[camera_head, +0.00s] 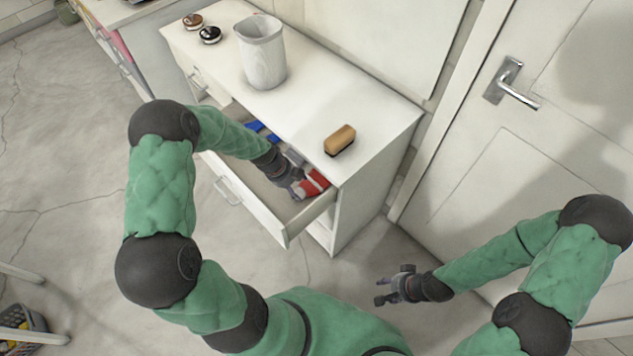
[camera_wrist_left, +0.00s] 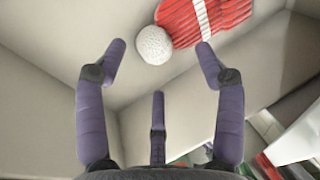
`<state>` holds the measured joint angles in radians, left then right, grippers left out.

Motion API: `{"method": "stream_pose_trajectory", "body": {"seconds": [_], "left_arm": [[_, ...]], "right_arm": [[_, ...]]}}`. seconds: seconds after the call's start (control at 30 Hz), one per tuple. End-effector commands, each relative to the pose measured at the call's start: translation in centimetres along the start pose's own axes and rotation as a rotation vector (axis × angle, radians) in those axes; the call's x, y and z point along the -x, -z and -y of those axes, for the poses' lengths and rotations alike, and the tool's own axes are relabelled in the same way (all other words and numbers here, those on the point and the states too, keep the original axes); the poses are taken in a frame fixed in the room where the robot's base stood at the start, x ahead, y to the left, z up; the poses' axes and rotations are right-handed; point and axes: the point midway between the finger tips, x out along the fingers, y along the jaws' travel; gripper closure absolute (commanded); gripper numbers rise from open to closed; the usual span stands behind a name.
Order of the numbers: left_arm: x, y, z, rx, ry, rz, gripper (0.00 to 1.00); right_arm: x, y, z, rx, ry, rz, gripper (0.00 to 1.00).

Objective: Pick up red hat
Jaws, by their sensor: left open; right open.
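The red hat (camera_head: 316,180) lies in the open top drawer (camera_head: 262,209) of the white cabinet, near the drawer's right end. In the left wrist view the red hat (camera_wrist_left: 208,14) is ribbed, with a white stripe and a white pompom (camera_wrist_left: 154,45), and its top is cut off by the frame. My left gripper (camera_head: 294,186) reaches down into the drawer beside the hat. In the left wrist view the left gripper (camera_wrist_left: 160,55) has its fingers spread, with the pompom between the fingertips and nothing gripped. My right gripper (camera_head: 386,290) is open and empty, in front of the cabinet.
On the cabinet top (camera_head: 300,110) stand a white bin (camera_head: 262,55), a brown brush (camera_head: 339,140) and two small round containers. Blue items (camera_head: 256,127) lie farther back in the drawer. A white door (camera_head: 500,150) is on the right. The floor at left is mostly clear.

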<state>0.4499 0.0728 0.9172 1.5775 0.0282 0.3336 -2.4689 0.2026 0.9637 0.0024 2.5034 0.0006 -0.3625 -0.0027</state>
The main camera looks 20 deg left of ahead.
Motion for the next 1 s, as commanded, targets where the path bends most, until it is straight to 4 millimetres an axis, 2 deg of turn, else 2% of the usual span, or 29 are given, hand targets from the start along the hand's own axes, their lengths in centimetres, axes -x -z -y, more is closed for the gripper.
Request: {"method": "stream_pose_trajectory", "body": {"seconds": [0.2, 0.3, 0.53, 0.57, 0.77, 0.8, 1.0], "left_arm": [[-3.4, 0.0, -0.5, -0.001, -0.002, -0.003, 0.3], [-4.4, 0.0, -0.4, -0.001, -0.002, -0.003, 0.3], [-4.5, 0.0, -0.3, -0.001, -0.001, -0.001, 0.3], [-4.5, 0.0, -0.3, -0.001, -0.001, -0.001, 0.33], [-4.5, 0.0, -0.4, 0.0, -0.001, -0.001, 0.9], [-4.5, 0.0, -0.4, 0.0, -0.001, -0.001, 0.93], [-4.5, 0.0, -0.4, 0.0, -0.002, -0.002, 0.94]], "right_arm": [[-1.5, 0.1, -0.6, 0.0, 0.0, 0.0, 0.57], [-1.8, 0.1, -0.7, 0.0, 0.0, 0.0, 0.57], [-1.7, 0.1, -0.6, 0.0, 0.0, 0.0, 0.57], [-1.7, 0.1, -0.6, 0.0, 0.0, 0.0, 0.57], [-1.7, 0.1, -0.6, 0.0, 0.0, 0.0, 0.57], [-1.7, 0.1, -0.6, 0.0, 0.0, 0.0, 0.57], [-1.8, 0.1, -0.6, 0.0, 0.0, 0.0, 0.57]]}}
